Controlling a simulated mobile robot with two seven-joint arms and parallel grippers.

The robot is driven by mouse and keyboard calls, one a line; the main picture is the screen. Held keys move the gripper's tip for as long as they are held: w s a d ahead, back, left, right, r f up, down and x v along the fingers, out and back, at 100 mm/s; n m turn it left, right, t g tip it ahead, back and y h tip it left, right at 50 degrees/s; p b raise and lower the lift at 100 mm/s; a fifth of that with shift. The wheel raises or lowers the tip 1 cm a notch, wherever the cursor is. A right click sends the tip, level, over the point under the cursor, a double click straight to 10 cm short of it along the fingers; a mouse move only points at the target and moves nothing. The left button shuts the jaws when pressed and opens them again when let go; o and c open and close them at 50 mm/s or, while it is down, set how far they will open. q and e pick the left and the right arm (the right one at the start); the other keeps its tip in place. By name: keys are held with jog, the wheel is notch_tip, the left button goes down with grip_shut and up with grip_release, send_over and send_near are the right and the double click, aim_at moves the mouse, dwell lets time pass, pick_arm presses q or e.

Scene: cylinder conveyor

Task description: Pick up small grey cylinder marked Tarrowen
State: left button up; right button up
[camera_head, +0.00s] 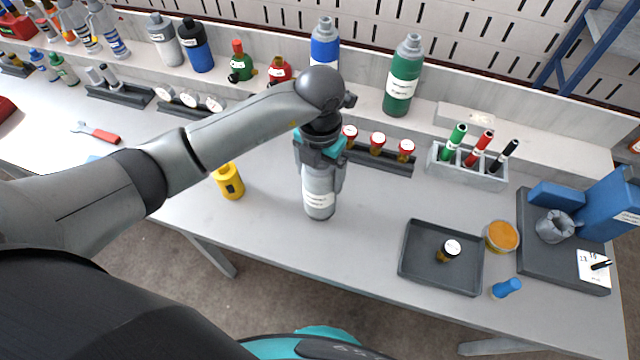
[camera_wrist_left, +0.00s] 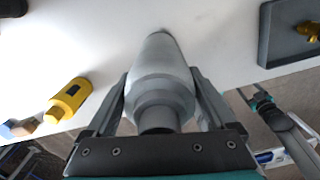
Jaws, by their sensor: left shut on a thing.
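A small grey cylinder (camera_head: 319,203) with a white label stands roughly upright at the middle of the workbench. The label's text is too small to read. My left gripper (camera_head: 320,170) comes down from above and is shut on this cylinder, with a finger on each side of it. In the left wrist view the grey cylinder (camera_wrist_left: 162,75) lies between the two fingers of my left gripper (camera_wrist_left: 163,95), its narrow neck toward the palm. I cannot tell whether its base touches the bench. My right gripper is not seen in the head view.
A yellow object (camera_head: 229,182) stands left of the cylinder. A dark tray (camera_head: 412,272) with a small bottle (camera_head: 449,250) is to the right. A rack (camera_head: 375,158) of red-capped vials and a pen holder (camera_head: 468,174) are behind. A shelf of larger cylinders runs along the back.

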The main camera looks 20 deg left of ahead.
pick_arm(q)
grip_shut()
jog(key=shift+w+r, duration=0.1)
dwell(0.4)
